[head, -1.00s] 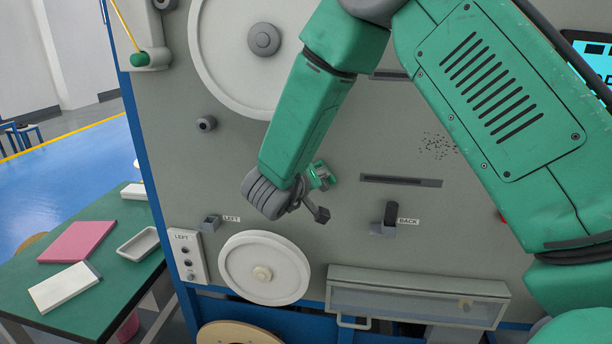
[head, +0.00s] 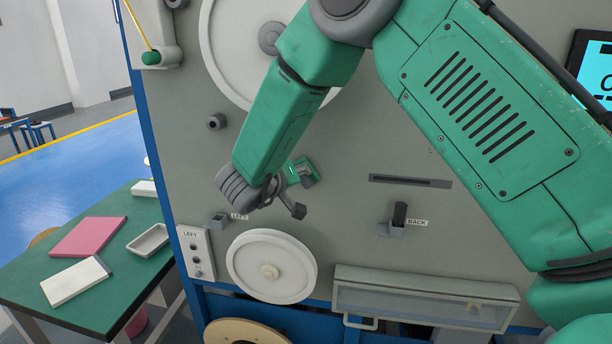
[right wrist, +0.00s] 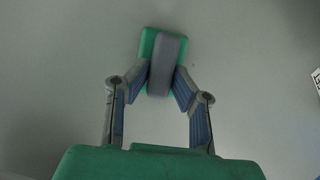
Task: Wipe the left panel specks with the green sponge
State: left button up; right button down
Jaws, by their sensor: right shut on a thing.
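The green sponge (head: 304,171) has a grey band across its middle. My right gripper (head: 285,190) is shut on it, in front of the grey panel (head: 350,235). In the right wrist view the sponge (right wrist: 149,48) sits between the two fingertips (right wrist: 167,82), with the plain panel surface behind it. I cannot tell whether the sponge touches the panel. No specks show clearly around the sponge; my right arm hides part of the panel. My left gripper is not in view.
A BACK holder (head: 392,229) and a slot (head: 410,181) are to the right. A green table (head: 105,292) bears a pink pad (head: 88,237) and a tray (head: 149,240).

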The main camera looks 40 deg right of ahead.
jog(key=shift+w+a, duration=1.3)
jog(key=shift+w, duration=0.2)
jog(key=s+a, duration=0.4)
jog(key=shift+a, duration=0.35)
jog(key=shift+s+a, duration=1)
jog(key=shift+a, duration=0.15)
jog(key=shift+w+d, duration=0.1)
jog(key=shift+d, duration=0.05)
jog(key=w+d, duration=0.4)
jog(key=d, duration=0.1)
jog(key=shift+w+d, duration=0.15)
jog(key=shift+w, duration=0.1)
jog(key=shift+w+d+f, duration=0.1)
jog(key=shift+w+d, duration=0.55)
jog(key=shift+d, duration=0.1)
dwell(0.4)
